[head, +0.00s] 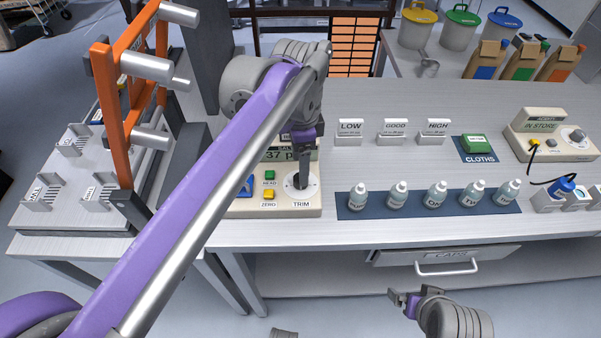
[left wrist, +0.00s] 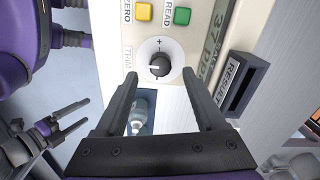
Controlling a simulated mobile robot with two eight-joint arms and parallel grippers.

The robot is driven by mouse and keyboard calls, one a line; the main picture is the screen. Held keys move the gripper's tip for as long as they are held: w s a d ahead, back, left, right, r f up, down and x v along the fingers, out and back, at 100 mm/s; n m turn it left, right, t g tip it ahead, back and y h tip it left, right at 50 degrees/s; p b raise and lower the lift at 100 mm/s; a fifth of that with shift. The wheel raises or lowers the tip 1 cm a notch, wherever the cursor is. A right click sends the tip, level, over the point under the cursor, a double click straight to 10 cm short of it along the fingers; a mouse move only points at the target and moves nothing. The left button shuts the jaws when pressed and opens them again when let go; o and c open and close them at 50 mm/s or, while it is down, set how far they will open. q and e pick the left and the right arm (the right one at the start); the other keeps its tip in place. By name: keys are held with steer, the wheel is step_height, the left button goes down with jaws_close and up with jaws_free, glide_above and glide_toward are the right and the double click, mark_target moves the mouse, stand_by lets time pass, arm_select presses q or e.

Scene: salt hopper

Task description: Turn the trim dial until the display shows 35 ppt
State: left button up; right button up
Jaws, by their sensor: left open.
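The cream salt meter (head: 245,208) stands on the bench, partly hidden behind my left arm. Its display (head: 290,155) reads "37 p", the rest covered; it also shows sideways in the left wrist view (left wrist: 212,50). The trim dial (left wrist: 160,65) is a black knob on a white disc with a plus mark. My left gripper (head: 302,178) is over the dial in the head view. In the left wrist view its open fingers (left wrist: 159,76) point toward the dial, one to each side; contact cannot be told. My right gripper (head: 403,300) is open and empty in front of the bench.
Green READ (head: 270,175) and yellow ZERO (head: 268,195) buttons sit left of the dial. A RESULT slot (left wrist: 243,84) is beside the meter. Several bottles (head: 397,195) stand on a blue mat to the right. An orange frame (head: 112,110) stands at left.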

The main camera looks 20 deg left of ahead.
arm_select(q)
steer(key=shift+f, duration=1.95)
jaws_close()
